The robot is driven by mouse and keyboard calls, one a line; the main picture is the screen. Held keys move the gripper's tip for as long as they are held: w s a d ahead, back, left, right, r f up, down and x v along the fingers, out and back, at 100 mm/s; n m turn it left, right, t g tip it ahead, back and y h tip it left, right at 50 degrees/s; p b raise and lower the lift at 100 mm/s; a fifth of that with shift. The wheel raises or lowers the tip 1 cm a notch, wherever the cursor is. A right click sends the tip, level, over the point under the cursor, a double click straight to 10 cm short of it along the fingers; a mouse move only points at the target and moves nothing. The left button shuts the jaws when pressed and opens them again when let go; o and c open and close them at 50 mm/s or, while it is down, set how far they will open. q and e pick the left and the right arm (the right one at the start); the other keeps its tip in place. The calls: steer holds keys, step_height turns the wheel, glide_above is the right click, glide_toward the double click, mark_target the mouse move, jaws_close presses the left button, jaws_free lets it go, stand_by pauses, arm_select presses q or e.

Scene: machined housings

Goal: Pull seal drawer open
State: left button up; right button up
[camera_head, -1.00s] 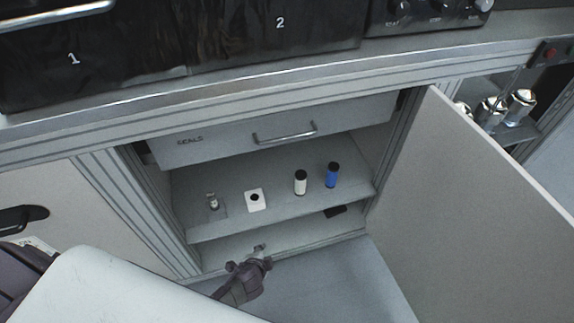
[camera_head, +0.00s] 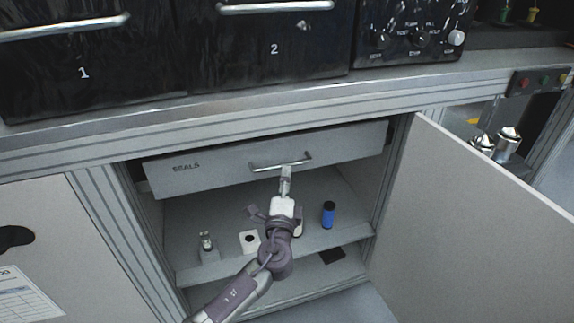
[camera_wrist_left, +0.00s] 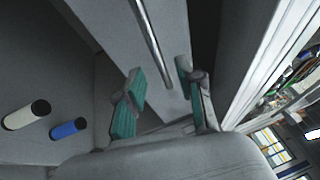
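The seal drawer (camera_head: 215,170) is a light grey front marked SEALS, under the counter inside an open cabinet. Its metal bar handle (camera_head: 281,163) runs across the front. My left gripper (camera_head: 286,178) reaches up from below, its tips at or just short of the handle's middle. In the left wrist view, the two teal-padded fingers (camera_wrist_left: 158,78) are spread apart. The handle (camera_wrist_left: 150,35) shows ahead, its lower end appearing between them. No grip on the handle shows. My right gripper is not in view.
A white cylinder (camera_wrist_left: 27,114) shows in the wrist view. The open cabinet door (camera_head: 480,220) stands at right.

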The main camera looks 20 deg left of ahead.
arm_select(q)
steer(key=shift+x, duration=2.75)
jaws_close()
